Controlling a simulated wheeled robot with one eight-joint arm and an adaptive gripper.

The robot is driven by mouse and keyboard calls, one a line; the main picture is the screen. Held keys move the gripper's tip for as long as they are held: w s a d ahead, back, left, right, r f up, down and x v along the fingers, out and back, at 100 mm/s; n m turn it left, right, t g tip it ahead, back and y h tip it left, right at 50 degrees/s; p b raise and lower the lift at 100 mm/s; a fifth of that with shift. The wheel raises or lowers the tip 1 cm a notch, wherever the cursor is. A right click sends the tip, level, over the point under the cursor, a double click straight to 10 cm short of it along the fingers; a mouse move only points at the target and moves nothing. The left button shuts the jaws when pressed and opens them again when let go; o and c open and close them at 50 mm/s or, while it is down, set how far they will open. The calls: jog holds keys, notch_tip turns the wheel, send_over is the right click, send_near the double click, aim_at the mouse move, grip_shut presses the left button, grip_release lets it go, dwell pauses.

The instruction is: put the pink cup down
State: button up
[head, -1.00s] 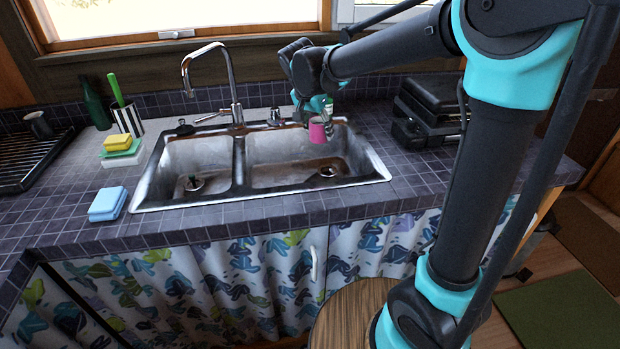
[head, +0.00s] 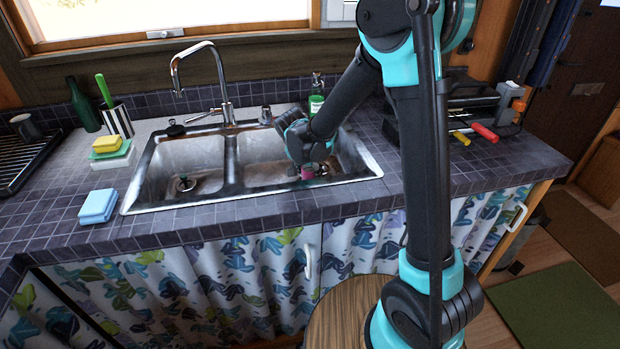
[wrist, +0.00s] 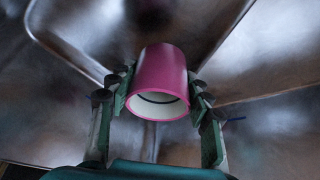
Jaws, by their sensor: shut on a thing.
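The pink cup (wrist: 160,75) is held between the two fingers of my gripper (wrist: 157,100) in the wrist view, with its white inside and open rim facing the camera. Sink metal shows behind it. In the head view the pink cup (head: 307,172) is small and partly hidden by my gripper (head: 308,165). Both are over or inside the right basin of the steel sink (head: 270,186). I cannot tell whether the cup touches the basin floor.
A faucet (head: 205,85) rises behind the sink. A green soap bottle (head: 317,98) stands at its back right. Blue sponges (head: 98,206) lie left of the sink, and a black rack (head: 465,105) stands on the right. The tiled front edge is clear.

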jog(key=shift+f, duration=0.8)
jog(key=shift+f, duration=0.1)
jog(key=o, duration=1.2)
jog(key=v, duration=1.2)
jog(key=shift+s, duration=0.1)
